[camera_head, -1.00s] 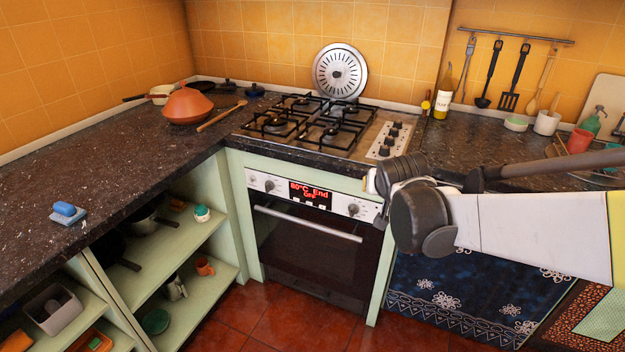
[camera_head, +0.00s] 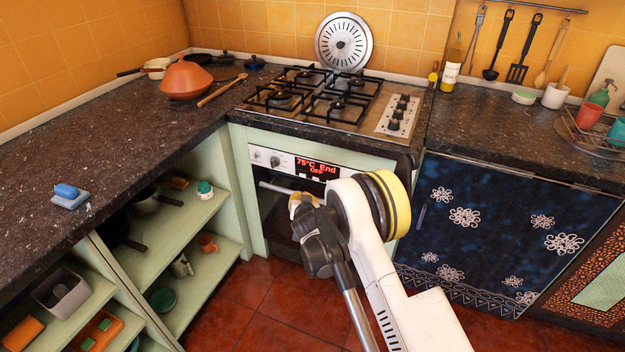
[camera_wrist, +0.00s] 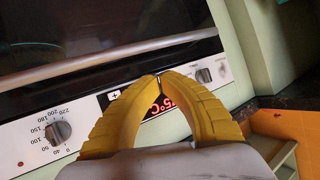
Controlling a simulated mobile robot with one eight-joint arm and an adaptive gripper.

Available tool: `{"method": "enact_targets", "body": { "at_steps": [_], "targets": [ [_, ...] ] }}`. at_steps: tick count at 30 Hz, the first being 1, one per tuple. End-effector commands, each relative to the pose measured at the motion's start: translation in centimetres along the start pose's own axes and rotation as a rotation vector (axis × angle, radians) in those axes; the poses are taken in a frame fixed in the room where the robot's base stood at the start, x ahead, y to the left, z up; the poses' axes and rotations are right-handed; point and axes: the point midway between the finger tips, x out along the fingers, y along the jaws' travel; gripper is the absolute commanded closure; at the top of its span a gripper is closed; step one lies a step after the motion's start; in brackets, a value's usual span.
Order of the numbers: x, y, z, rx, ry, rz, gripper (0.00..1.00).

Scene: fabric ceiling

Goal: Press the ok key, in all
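The oven's control panel (camera_head: 283,160) has a lit red display (camera_head: 317,168) reading "75°C End OFF". My gripper (camera_head: 301,198) is just below the display, in front of the oven door. In the wrist view, which shows the oven upside down, my yellow fingers (camera_wrist: 158,77) meet at their tips, with nothing between them. They cover much of the display (camera_wrist: 165,103). A small key with a plus mark (camera_wrist: 114,97) shows beside it. I cannot make out the ok key; fingers and arm hide part of the panel. Touching or apart from the panel, I cannot tell.
A temperature knob (camera_wrist: 58,132) and another knob (camera_wrist: 203,75) flank the display. The oven door handle (camera_head: 275,188) runs below the panel. The gas hob (camera_head: 325,102) and dark worktop are above. Open shelves (camera_head: 190,225) stand at the left.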

Motion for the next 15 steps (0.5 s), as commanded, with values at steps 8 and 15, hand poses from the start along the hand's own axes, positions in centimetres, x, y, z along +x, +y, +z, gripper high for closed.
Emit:
{"method": "enact_targets", "body": {
  "at_steps": [8,15],
  "targets": [
    [0.6,-0.5,1.9,0.005,0.011,-0.012,1.00],
    [0.6,-0.4,1.8,0.004,0.010,-0.012,1.00]
  ]
}}
